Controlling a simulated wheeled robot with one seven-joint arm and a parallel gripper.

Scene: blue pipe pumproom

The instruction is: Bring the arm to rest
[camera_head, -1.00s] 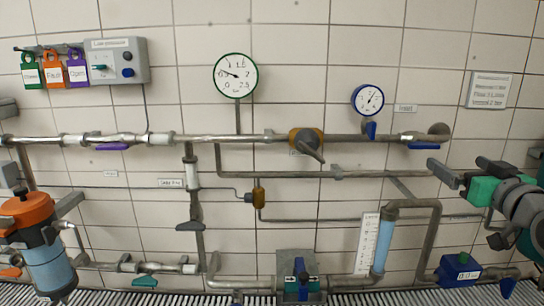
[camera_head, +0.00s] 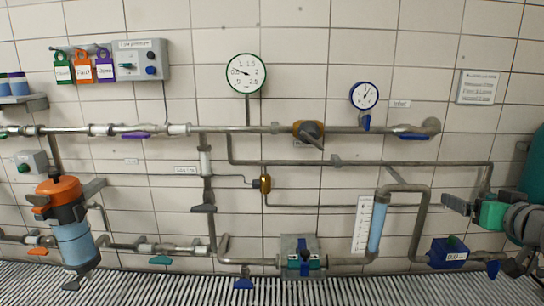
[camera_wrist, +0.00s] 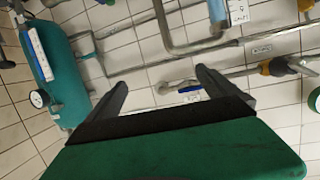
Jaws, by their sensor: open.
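My gripper (camera_head: 462,204) is at the right edge of the head view, in front of the lower right pipework. Its green body and dark fingers show there, with the fingers pointing left. In the wrist view my gripper (camera_wrist: 162,88) has its two dark fingers spread apart with nothing between them. Past the fingertips are the tiled wall and pipes, including a blue-handled valve (camera_wrist: 190,88). I see no contact between the fingers and the pipes.
A teal tank (camera_wrist: 55,78) with a small gauge stands close to my gripper. A blue box (camera_head: 448,252) and a sight tube (camera_head: 377,228) are nearby. An orange-topped filter (camera_head: 68,215) stands left. A grated floor (camera_head: 180,290) runs along the wall.

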